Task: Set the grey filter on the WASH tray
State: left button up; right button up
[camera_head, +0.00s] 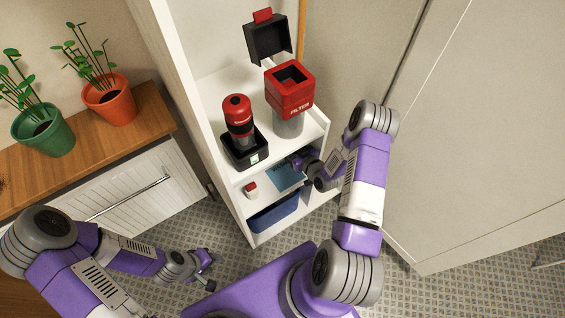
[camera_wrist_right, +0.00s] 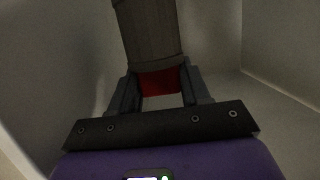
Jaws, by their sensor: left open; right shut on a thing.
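In the right wrist view the grey filter (camera_wrist_right: 148,35), a pleated grey cylinder, stands between the fingers of my right gripper (camera_wrist_right: 160,88), which is shut on it. A red patch (camera_wrist_right: 160,83) shows at the filter's near end. In the head view my right gripper (camera_head: 302,161) reaches into the shelf bay under the top board; the filter is hidden there. A flat blue tray (camera_head: 284,178) lies on the middle shelf just below that hand; I cannot read any WASH label. My left gripper (camera_head: 206,264) is open and empty over the floor.
A red-topped canister in a black holder (camera_head: 247,153) and a red FILTER housing (camera_head: 290,93) with its black lid raised stand on the top board. A small red-and-white item (camera_head: 250,189) sits left of the tray. A blue bin (camera_head: 273,214) is below. Shelf walls are close.

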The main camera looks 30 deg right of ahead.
jog(key=f, duration=0.3)
jog(key=f+b, duration=0.1)
jog(key=shift+s+f, duration=0.35)
notch_tip(320, 180, down, 4)
jog(key=shift+f+b, duration=0.1)
jog(key=shift+b, duration=0.6)
jog(key=shift+w, duration=0.1)
jog(key=shift+f, duration=0.1)
jog(key=o, duration=0.6)
jog(key=shift+f, duration=0.1)
jog(key=o, duration=0.4)
jog(key=shift+o, duration=0.2)
jog(key=shift+r, duration=0.2)
